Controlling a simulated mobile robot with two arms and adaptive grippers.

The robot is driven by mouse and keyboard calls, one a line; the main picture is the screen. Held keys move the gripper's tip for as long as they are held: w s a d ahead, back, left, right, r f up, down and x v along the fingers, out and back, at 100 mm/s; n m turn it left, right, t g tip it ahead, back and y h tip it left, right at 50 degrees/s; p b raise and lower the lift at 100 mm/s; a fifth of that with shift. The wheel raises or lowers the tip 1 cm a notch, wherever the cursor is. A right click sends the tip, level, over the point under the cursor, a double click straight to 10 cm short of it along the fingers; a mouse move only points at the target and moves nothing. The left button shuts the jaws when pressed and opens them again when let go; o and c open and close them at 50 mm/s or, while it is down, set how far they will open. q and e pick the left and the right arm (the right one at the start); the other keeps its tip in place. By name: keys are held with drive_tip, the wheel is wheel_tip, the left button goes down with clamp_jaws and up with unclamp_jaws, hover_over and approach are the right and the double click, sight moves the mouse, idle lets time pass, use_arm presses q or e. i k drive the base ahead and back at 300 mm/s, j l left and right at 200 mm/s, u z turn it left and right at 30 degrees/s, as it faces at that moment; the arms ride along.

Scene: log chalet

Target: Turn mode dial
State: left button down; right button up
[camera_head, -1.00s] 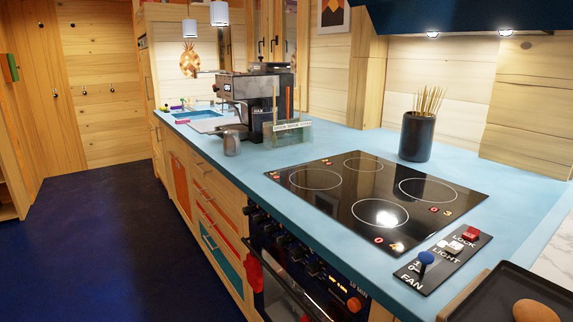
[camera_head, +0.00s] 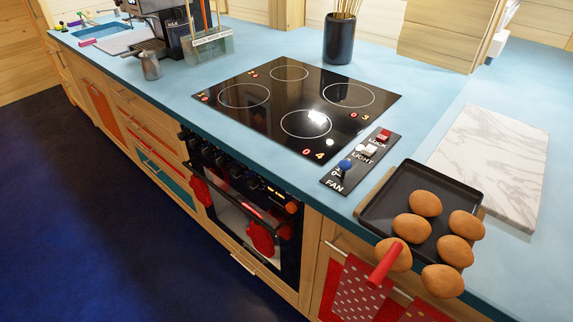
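The oven (camera_head: 236,212) is built into the counter front below the black cooktop. A row of dark knobs (camera_head: 232,169) runs along the top of its front, with an orange-marked knob (camera_head: 292,207) at the right end. Which of these is the mode dial I cannot tell, as the labels are too small to read. A control panel (camera_head: 362,162) on the counter has a blue-topped FAN lever (camera_head: 345,165), a white LIGHT switch and a red LOCK switch. Neither of my grippers is in view.
A black tray (camera_head: 385,203) with several brown egg-shaped items overhangs the counter edge, near a red handle (camera_head: 384,264). A marble board (camera_head: 492,165) lies at right. The dark floor at left is clear.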

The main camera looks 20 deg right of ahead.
sight(235, 172)
drive_tip(key=i+j, duration=0.15)
drive_tip(key=j, duration=0.2)
drive_tip(key=i+j+z, duration=0.1)
drive_tip(key=j, duration=0.25)
drive_tip(key=i+j, duration=0.15)
drive_tip(key=j, duration=0.2)
drive_tip(key=i+j, duration=0.15)
drive_tip(key=j, duration=0.2)
drive_tip(key=i+j+z, duration=0.1)
drive_tip(key=j, duration=0.25)
